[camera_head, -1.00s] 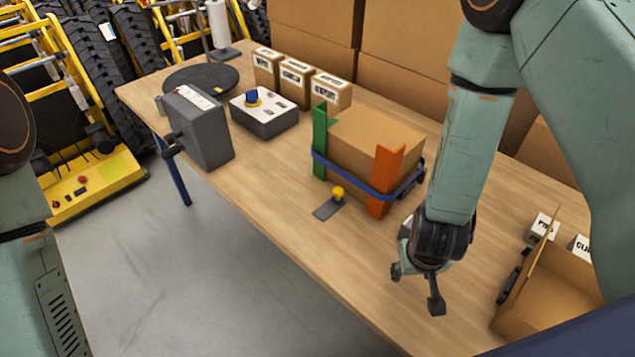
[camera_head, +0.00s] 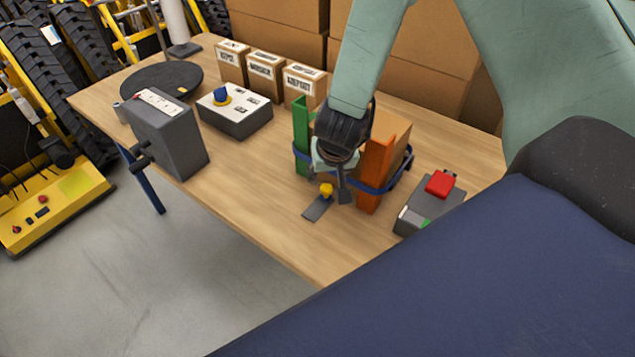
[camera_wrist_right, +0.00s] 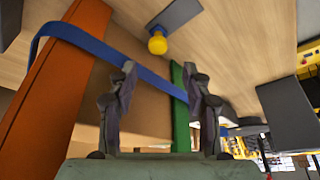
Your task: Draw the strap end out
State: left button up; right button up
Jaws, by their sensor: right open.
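A cardboard box (camera_head: 392,127) stands on the table between a green corner piece (camera_head: 301,125) and an orange corner piece (camera_head: 374,176). A blue strap (camera_head: 399,178) runs around them; it crosses the wrist view (camera_wrist_right: 93,43) too. A dark flat tab (camera_head: 316,209) with a yellow knob (camera_head: 326,189) lies in front of the box. I cannot tell whether it joins the strap. My right gripper (camera_head: 333,181) is open and empty at the box's front, between the corner pieces. In the wrist view its fingers (camera_wrist_right: 158,75) point toward the strap, which passes behind them. My left gripper is out of view.
A grey device with a red button (camera_head: 440,184) stands right of the orange piece. A grey upright box (camera_head: 168,135), a white-topped box with a blue knob (camera_head: 235,112), a black disc (camera_head: 162,80) and small labelled cartons (camera_head: 266,75) stand left. The table's front edge is close.

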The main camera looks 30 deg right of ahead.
aim_at(326, 188)
jog(key=b+x, duration=0.2)
jog(key=x, duration=0.5)
jog(key=shift+s+d+f, duration=0.1)
jog(key=shift+d+f, duration=0.1)
jog(key=shift+s+a+r, duration=0.1)
jog(key=shift+a, duration=0.1)
jog(key=shift+w+d+f, duration=0.15)
jog(key=shift+w+f, duration=0.05)
jog(key=shift+w, duration=0.05)
jog(key=shift+c, duration=1.3)
jog(key=shift+s+r, duration=0.1)
jog(key=c, duration=0.5)
grip_shut()
